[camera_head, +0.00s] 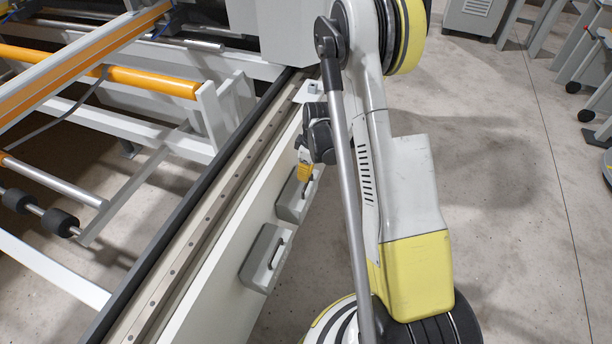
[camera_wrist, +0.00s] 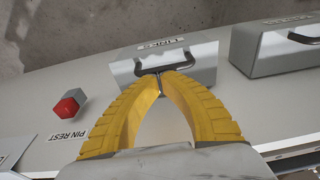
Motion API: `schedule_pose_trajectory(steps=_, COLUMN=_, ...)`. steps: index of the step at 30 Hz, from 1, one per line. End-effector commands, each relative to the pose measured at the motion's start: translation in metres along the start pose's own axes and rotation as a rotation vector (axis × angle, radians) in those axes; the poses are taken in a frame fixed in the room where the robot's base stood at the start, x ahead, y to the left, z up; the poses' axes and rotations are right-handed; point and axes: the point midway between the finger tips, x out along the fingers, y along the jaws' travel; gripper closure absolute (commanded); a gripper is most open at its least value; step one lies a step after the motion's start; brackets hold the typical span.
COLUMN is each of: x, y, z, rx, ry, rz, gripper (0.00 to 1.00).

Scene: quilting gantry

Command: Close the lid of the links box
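The links box (camera_wrist: 203,62) is a grey case with a white "LINKS" label and a dark handle (camera_wrist: 186,67), at the upper middle of the wrist view. In the head view it is the farther grey box (camera_head: 290,205) on the long white panel. My gripper (camera_wrist: 161,73) has two yellow ribbed fingers, with their tips drawn together over the middle of the handle. I cannot tell whether they touch it or how far the lid is open. In the head view my gripper (camera_head: 306,178) is at this box, and the fingertips are hard to make out.
A second grey box (camera_wrist: 280,48) with a handle stands to the right; it is the nearer box in the head view (camera_head: 265,258). A red-topped peg (camera_wrist: 68,105) stands left beside a "PIN REST" label. Bare concrete floor (camera_head: 490,180) lies right of my arm.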

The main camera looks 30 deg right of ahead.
Motion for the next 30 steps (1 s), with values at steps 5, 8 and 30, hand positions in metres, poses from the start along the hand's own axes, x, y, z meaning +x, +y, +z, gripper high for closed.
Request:
schedule_pose_trajectory(steps=5, x=-0.027, y=-0.004, z=-0.026, rx=-0.002, ry=-0.001, rz=0.0, gripper=1.0)
schedule_pose_trajectory(steps=8, x=-0.052, y=-0.004, z=-0.027, rx=0.002, ry=-0.001, rz=0.001, gripper=1.0)
schedule_pose_trajectory(steps=30, x=-0.133, y=-0.007, z=-0.025, rx=0.009, ry=0.002, rz=0.007, gripper=1.0)
